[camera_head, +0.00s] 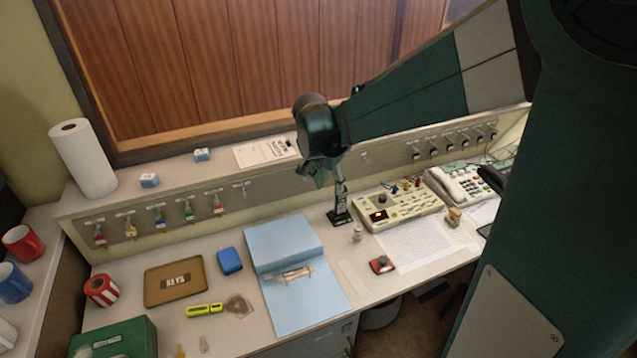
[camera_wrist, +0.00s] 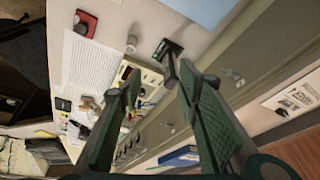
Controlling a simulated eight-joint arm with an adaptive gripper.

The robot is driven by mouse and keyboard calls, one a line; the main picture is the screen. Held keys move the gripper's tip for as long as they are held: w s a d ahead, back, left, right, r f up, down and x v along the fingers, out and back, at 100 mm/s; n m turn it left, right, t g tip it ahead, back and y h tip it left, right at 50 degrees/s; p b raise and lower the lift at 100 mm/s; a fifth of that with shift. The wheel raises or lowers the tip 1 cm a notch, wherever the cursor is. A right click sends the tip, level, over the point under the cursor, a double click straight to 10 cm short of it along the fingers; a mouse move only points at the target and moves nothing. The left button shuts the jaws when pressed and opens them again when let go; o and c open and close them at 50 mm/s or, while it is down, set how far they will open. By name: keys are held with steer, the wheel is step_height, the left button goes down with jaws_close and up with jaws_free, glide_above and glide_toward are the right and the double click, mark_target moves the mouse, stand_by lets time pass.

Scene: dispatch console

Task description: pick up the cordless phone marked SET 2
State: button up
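A slim grey upright device on a dark base (camera_head: 340,207) stands at the back of the desk, between the blue binder and the beige console. It may be a cordless phone in a stand, but I cannot read a SET 2 mark. In the wrist view its dark base (camera_wrist: 167,49) shows just beyond my fingertips. My gripper (camera_head: 317,174) is above and slightly left of it in the head view. In the wrist view my gripper (camera_wrist: 159,77) has its two green fingers spread apart, with nothing clearly held between them.
A blue binder (camera_head: 285,241) lies open to the left. The beige console (camera_head: 402,213) and a white desk phone (camera_head: 462,184) stand to the right. A small bottle (camera_head: 357,233) and a red-and-black item (camera_head: 382,264) are nearby in front. A panel with hanging keys (camera_head: 160,217) runs behind.

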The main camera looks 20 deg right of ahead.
mark_target(346, 201)
steer(key=w+d+f+m+g+h+p, duration=0.1)
steer(key=w+d+f+m+g+p, duration=0.1)
steer(key=w+d+f+m, duration=0.3)
steer(key=w+d+f+p, duration=0.1)
steer(key=w+f, duration=0.2)
steer(key=w, duration=0.1)
steer(key=shift+d+m+p, duration=0.25)
steer(key=shift+m+p, duration=0.05)
steer(key=shift+f, duration=0.15)
steer(key=b+x, duration=0.1)
steer(key=x, duration=0.5)
steer(key=shift+d+f, duration=0.25)
stand_by(0.4)
steer(key=shift+b+x, duration=0.6)
steer(key=shift+x, duration=2)
steer(key=shift+d, duration=0.1)
steer(key=c, duration=1.1)
